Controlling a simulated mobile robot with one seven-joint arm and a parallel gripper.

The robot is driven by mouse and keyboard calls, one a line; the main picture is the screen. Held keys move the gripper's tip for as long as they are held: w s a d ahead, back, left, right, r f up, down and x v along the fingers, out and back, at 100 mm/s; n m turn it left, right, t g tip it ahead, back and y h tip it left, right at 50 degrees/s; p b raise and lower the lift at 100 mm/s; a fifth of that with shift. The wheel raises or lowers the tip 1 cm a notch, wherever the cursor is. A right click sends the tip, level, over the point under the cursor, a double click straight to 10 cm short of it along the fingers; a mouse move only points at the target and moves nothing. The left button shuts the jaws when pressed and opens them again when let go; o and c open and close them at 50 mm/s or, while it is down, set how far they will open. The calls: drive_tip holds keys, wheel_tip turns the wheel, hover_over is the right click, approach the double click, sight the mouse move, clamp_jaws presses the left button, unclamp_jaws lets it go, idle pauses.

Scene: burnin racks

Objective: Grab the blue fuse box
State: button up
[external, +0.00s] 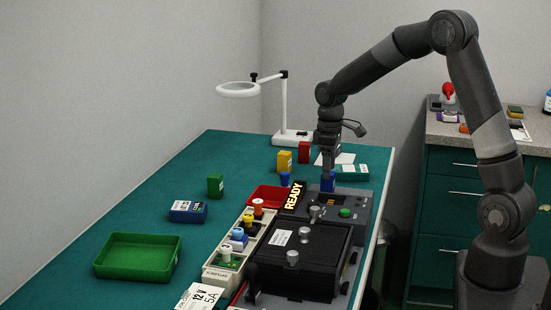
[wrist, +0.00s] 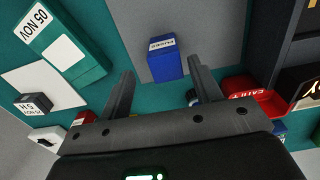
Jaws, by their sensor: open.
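The blue fuse box (wrist: 166,64) has a white label on its top edge and stands on a grey surface in the wrist view. In the external view the small blue box (external: 328,183) is at the far end of the grey test device. My gripper (external: 328,168) points down close above it. In the wrist view my gripper (wrist: 162,68) is open, with one finger on each side of the blue box and a gap to each. Nothing is held. Whether the fingertips reach down beside the box is hard to tell.
A red tray (wrist: 262,92) and a green box with a date label (wrist: 80,62) flank the spot. The grey device (external: 355,205) carries a black lid with knobs. A magnifier lamp (external: 285,110) stands behind. A green tray (external: 105,270) and a dark blue box (external: 188,217) lie left.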

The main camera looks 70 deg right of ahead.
sight(328, 182)
drive_tip(key=f, duration=0.4)
drive_tip(key=shift+a+f, duration=0.2)
drive_tip(key=shift+a, duration=0.2)
drive_tip(key=shift+f, duration=0.55)
drive_tip(key=shift+c, duration=0.5)
drive_tip(key=c, duration=1)
drive_tip(key=shift+o, duration=0.2)
drive_tip(key=shift+r, duration=0.1)
